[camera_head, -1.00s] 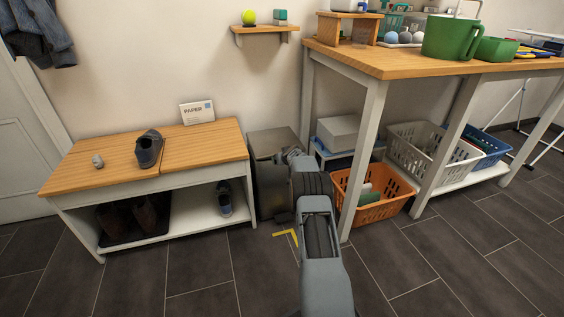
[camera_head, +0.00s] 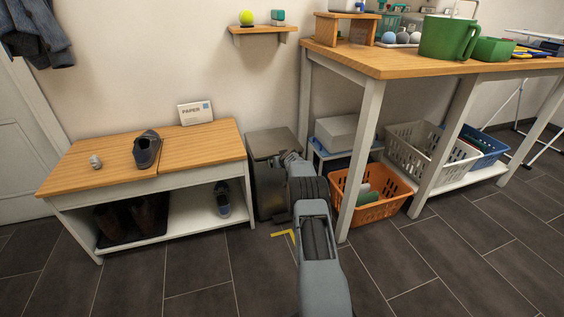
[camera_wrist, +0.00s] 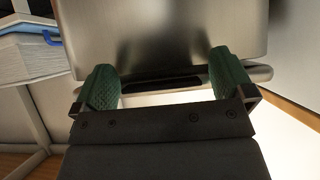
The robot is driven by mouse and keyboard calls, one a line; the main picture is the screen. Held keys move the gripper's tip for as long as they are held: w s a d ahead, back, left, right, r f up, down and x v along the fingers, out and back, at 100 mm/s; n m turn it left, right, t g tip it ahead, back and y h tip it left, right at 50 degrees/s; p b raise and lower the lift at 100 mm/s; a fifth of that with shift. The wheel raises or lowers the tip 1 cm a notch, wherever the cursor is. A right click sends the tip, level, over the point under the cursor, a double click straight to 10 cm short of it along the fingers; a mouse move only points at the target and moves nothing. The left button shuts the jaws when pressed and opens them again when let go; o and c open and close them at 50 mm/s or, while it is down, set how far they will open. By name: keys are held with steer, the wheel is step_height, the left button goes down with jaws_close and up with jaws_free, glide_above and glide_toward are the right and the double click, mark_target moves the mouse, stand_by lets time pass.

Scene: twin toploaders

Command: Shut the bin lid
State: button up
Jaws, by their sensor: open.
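The bin (camera_head: 266,146) stands between the shoe bench and the tall table, with a grey metallic top and a dark body partly hidden by my arm. My gripper (camera_head: 290,156) is at the bin's front right in the head view, its fingers hard to make out. In the wrist view, my gripper (camera_wrist: 163,68) has two green textured fingers spread wide apart with nothing held between them. A brushed metal panel of the bin (camera_wrist: 165,35) is just beyond them, with a dark slot below it. I cannot tell the lid's angle or whether the fingers touch it.
The wooden shoe bench (camera_head: 190,155) is left of the bin and carries a shoe (camera_head: 147,149) and a PAPER sign (camera_head: 195,112). A table leg (camera_head: 361,160) and an orange basket (camera_head: 370,208) are close on the right.

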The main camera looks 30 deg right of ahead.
steer(key=shift+s+r, duration=0.1)
steer(key=v, duration=1.3)
steer(key=shift+s, duration=0.2)
steer(key=shift+a, duration=0.15)
steer(key=s+a+r+n+g+y+p, duration=0.15)
steer(key=s+a+r+p, duration=0.25)
steer(key=a+r+p, duration=0.55)
steer(key=s+a+r+n+y+p, duration=0.1)
steer(key=s+a+r+y+p, duration=0.15)
steer(key=a+r+p, duration=0.75)
steer(key=s+a+r+n+g+y+p, duration=0.1)
steer(key=s+a+r+p, duration=0.35)
steer(key=r, duration=1.05)
steer(key=s+a+r+g+h+p, duration=0.1)
steer(key=s+a+r+g+p, duration=0.1)
steer(key=s+r+p, duration=0.7)
steer(key=s+a+r+g+h+p, duration=0.1)
steer(key=s+a+r+p, duration=0.3)
steer(key=s+r+p, duration=0.4)
steer(key=s+m+g+p, duration=0.1)
steer(key=s, duration=0.4)
steer(key=shift+s+r+h+p, duration=0.3)
steer(key=shift+s+r, duration=0.05)
steer(key=shift+s, duration=0.05)
